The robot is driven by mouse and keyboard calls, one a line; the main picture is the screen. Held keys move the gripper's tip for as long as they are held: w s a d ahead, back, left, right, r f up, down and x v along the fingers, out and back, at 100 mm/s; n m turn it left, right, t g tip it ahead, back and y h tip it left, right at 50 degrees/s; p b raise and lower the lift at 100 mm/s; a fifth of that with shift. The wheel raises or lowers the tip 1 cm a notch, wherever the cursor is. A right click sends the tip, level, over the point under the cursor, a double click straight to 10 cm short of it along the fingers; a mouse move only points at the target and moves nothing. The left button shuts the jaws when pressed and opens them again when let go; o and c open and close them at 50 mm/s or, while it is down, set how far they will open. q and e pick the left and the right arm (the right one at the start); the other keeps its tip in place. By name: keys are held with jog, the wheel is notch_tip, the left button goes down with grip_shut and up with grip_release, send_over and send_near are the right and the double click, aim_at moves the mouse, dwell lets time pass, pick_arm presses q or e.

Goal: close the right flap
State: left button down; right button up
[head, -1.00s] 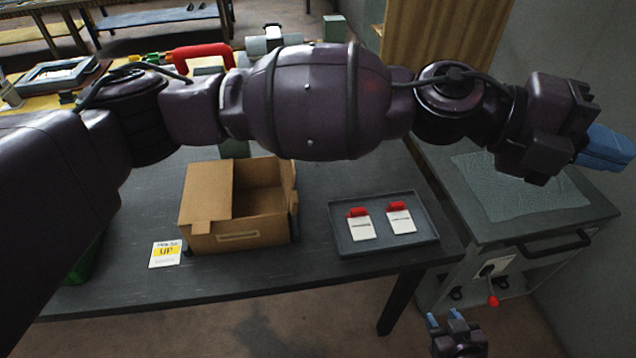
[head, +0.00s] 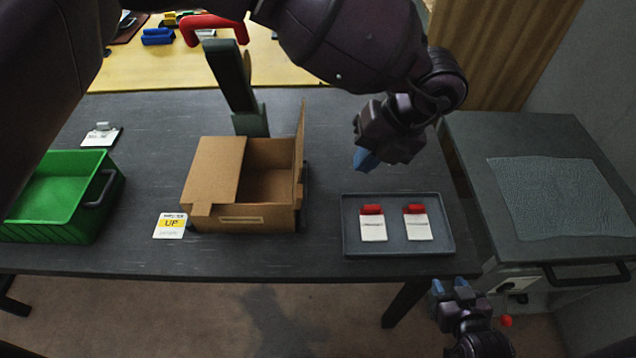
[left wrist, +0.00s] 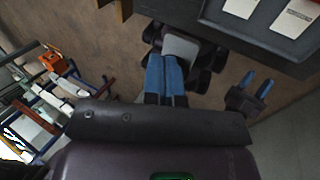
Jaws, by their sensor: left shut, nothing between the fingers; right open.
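An open cardboard box (head: 243,217) stands on the dark table. Its left flap (head: 216,168) lies flat over the left half. Its right flap (head: 300,134) stands upright along the right edge, seen nearly edge-on, and the right half is open. My left gripper (head: 365,160) is shut and empty, in the air to the right of the right flap and apart from it. Its blue fingers (left wrist: 165,78) are together in the left wrist view, where the box does not show. My right gripper (head: 450,287) is open and empty, low in front of the table; the left wrist view shows it too (left wrist: 257,84).
A grey tray (head: 398,249) with two red-topped white cards lies right of the box. A yellow "UP" card (head: 170,225) lies left of it. A dark upright stand (head: 235,85) is behind the box. A green crate (head: 60,190) stands at left, a grey cabinet (head: 470,150) at right.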

aim_at(299, 156)
jog(key=shift+s+f, duration=0.1)
jog(key=shift+s, duration=0.4)
pick_arm(q)
jog(key=a+f+p, duration=0.3)
jog(key=a+f, duration=0.5)
jog(key=shift+a+f, duration=0.15)
jog(key=shift+a, duration=0.05)
pick_arm(e)
notch_tip(299, 156, up, 2)
jog(key=shift+s, duration=0.15)
pick_arm(q)
jog(key=shift+w, duration=0.1)
pick_arm(e)
jog(key=shift+w, duration=0.2)
pick_arm(q)
jog(key=shift+a+h+b, duration=0.3)
jog(key=shift+h+b, duration=0.15)
jog(key=shift+h, duration=0.05)
pick_arm(e)
jog(key=shift+s+a+f, duration=0.1)
jog(key=shift+s+a, duration=0.25)
jog(key=shift+s, duration=0.2)
